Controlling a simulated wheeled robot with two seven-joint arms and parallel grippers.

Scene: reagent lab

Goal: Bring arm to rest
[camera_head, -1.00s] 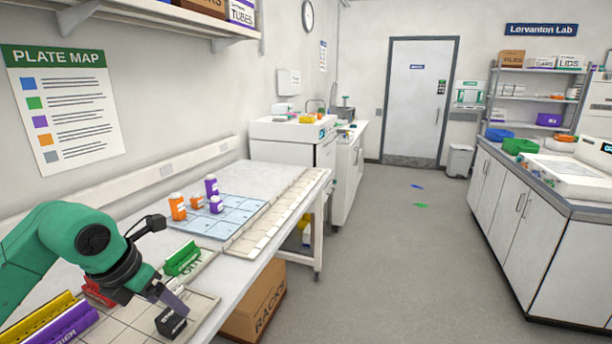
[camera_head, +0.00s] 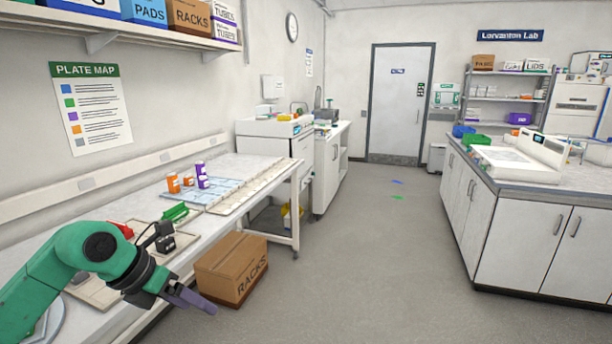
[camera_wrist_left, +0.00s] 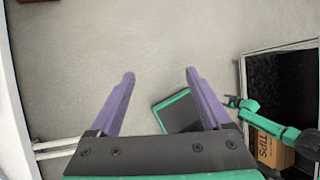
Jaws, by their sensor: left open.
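My left gripper (camera_head: 192,298) is at the end of the green left arm in the head view, beyond the front edge of the left bench. Its purple fingers point right and slightly down, over the floor. In the left wrist view its two fingers (camera_wrist_left: 160,75) are spread apart with nothing between them, and grey floor shows behind. A green arm, seemingly my right one, shows small at the right of the left wrist view. Its gripper end (camera_wrist_left: 234,102) is too small to read. The head view shows no right gripper.
The left bench (camera_head: 262,163) holds orange and purple bottles (camera_head: 188,180), a green rack (camera_head: 175,213) and a dark block (camera_head: 165,244). A cardboard RACKS box (camera_head: 231,268) stands on the floor near the gripper.

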